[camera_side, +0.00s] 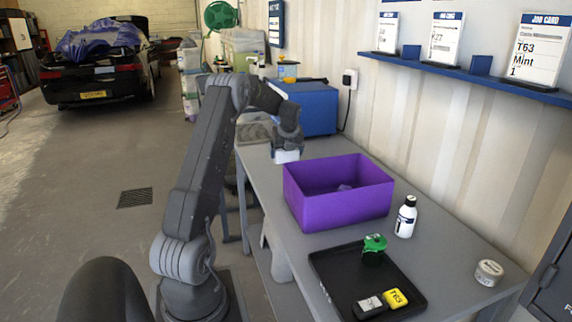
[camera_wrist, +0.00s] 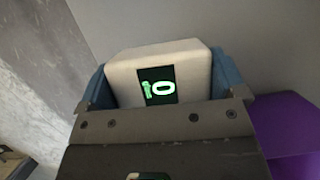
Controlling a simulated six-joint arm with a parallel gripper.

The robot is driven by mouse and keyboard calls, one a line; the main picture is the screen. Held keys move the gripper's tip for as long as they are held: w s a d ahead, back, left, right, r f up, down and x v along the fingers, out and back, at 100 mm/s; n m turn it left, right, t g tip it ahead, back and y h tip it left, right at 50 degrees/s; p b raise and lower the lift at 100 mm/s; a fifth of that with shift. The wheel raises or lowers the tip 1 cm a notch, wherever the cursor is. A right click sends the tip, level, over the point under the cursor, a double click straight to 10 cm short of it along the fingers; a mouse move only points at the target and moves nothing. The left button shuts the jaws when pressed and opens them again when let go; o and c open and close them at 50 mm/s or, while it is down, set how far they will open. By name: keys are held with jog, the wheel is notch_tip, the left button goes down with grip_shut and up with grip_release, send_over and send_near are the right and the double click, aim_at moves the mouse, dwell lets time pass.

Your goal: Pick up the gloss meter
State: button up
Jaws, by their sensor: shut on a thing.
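The gloss meter is a pale boxy device with a dark display showing a lit "10" in the wrist view (camera_wrist: 128,78). My gripper (camera_wrist: 162,80) has its blue fingers on either side of the meter's body, shut on it. In the side view the pale meter (camera_side: 286,156) shows under my gripper (camera_side: 287,149), near the left edge of the table beyond the purple bin. I cannot tell whether its underside touches the table. Its lower part is hidden by my gripper in the wrist view.
The purple bin (camera_side: 336,211) stands close to the right of my gripper. A blue box (camera_side: 312,108) is behind it. Nearer are a white bottle (camera_side: 406,217), a black tray (camera_side: 335,266) with a green item and small devices, and a round tin (camera_side: 488,273).

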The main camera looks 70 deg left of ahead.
jog(key=shift+r, duration=1.8)
